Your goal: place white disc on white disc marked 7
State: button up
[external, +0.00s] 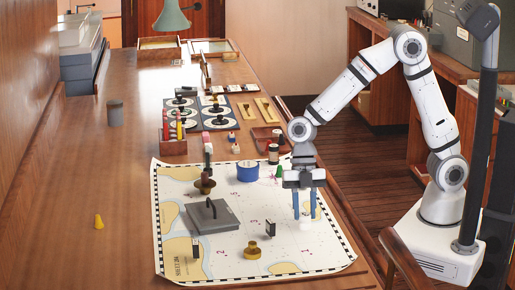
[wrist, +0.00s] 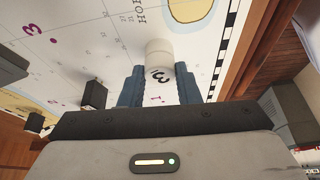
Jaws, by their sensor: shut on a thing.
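My gripper (external: 304,214) reaches down over the right part of the chart, its blue fingers pointing down. In the wrist view my gripper (wrist: 160,72) is shut on a small white disc (wrist: 159,50), which shows between and just past the fingertips. A dark 3 shows beside it between the fingers; I cannot tell whether it is on the disc or behind it. Whether the disc touches the chart is unclear. I cannot make out a white disc marked 7 in either view.
The chart (external: 232,262) carries a grey block with a handle (external: 213,216), a brass piece (external: 252,250), a blue round tin (external: 247,172), a dark bowl-like piece (external: 205,184) and small black blocks (external: 270,228). Trays with round dials (external: 219,115) stand behind.

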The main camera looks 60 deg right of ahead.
jog(key=shift+f, duration=0.1)
jog(key=o, duration=0.9)
jog(key=shift+o, duration=0.2)
jog(key=shift+r, duration=0.3)
jog(key=b+v, duration=0.1)
jog(key=v, duration=1)
jog(key=shift+w+d+r, duration=0.15)
jog(key=shift+w+r, duration=0.05)
jog(key=shift+r, duration=0.15)
